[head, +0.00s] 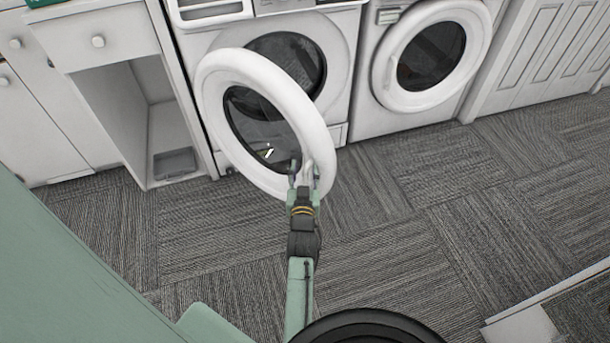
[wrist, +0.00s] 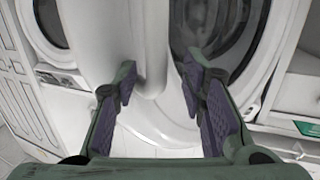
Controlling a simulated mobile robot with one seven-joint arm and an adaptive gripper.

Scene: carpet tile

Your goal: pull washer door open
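The washer door (head: 318,125) is a thick white ring with dark glass, swung well out from the left washer (head: 340,45), whose dark round opening (head: 287,62) shows behind it. My gripper (head: 303,170) is at the lower right part of the door ring, with its fingers at the rim. In the wrist view, my gripper (wrist: 158,78) has its two purple-padded fingers spread apart. The white door (wrist: 152,45) shows between and beyond them, with dark glass to the right. Whether either pad touches the rim is not clear.
A second washer (head: 385,75) with its round door shut stands to the right. White cabinets with a drawer (head: 105,45) and an open bay (head: 165,125) stand at the left, close to the open door.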

